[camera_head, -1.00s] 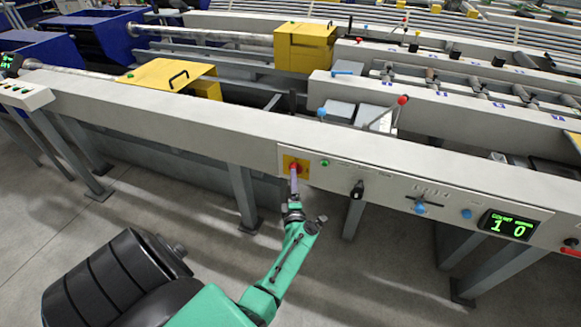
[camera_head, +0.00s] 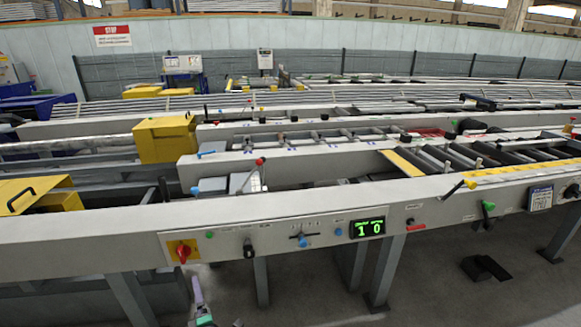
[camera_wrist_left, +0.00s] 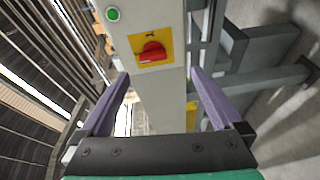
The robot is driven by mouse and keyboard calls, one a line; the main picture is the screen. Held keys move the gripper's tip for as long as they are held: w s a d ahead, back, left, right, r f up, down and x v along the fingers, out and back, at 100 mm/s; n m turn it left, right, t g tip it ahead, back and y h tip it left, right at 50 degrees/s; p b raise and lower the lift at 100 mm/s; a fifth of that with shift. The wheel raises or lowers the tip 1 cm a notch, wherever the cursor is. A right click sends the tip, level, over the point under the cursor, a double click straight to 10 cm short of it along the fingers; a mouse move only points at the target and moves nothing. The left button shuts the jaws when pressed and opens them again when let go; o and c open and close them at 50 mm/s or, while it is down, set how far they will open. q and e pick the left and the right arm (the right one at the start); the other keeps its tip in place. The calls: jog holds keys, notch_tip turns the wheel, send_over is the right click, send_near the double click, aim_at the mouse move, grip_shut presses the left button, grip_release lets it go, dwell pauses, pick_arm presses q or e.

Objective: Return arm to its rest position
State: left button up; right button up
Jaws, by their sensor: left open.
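My left gripper (camera_head: 200,300) shows at the bottom edge of the head view, below the front panel of the runout table. Its arm is green and mostly out of frame. In the left wrist view the two purple fingers (camera_wrist_left: 158,95) are spread apart with nothing between them. The red rotary switch on its yellow plate (camera_wrist_left: 151,53) lies ahead of and beyond the fingertips, not touched. The same red switch (camera_head: 183,252) is on the table's panel in the head view, above the gripper. My right gripper does not show.
The panel carries a green button (camera_head: 209,234), a black knob (camera_head: 248,250), blue-capped levers and a counter display (camera_head: 368,228) reading 1 0. The long grey beam (camera_head: 100,228) runs across in front. Open floor (camera_head: 430,300) lies below and to the right.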

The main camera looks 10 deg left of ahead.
pick_arm(q)
jog(key=s+d+f+m+g+h+p, duration=0.1)
jog(key=s+d+f+m+h, duration=0.35)
jog(key=f+m, duration=0.2)
jog(key=s+d+f+m+g+h, duration=0.2)
jog(key=s+d+f+m+h, duration=0.1)
jog(key=s+f+m, duration=0.4)
jog(key=s+d+f+m+g+h+p, duration=0.1)
jog(key=s+d+f+m+h, duration=0.3)
jog(key=f, duration=0.4)
jog(key=s+a+f+m+g, duration=0.1)
jog(key=s+f+m+g, duration=0.1)
jog(key=s, duration=0.6)
jog(key=s+a+f+m+g, duration=0.1)
jog(key=s+f+m+g, duration=0.2)
jog(key=s, duration=0.6)
jog(key=s+a+f+m+g+p, duration=0.1)
jog(key=s+f+m+g, duration=0.2)
jog(key=s, duration=0.6)
jog(key=shift+s+a+m+g+y, duration=0.15)
jog(key=shift+a+m+g+y, duration=0.1)
jog(key=shift+m+g+y, duration=0.4)
jog(key=shift+f, duration=0.1)
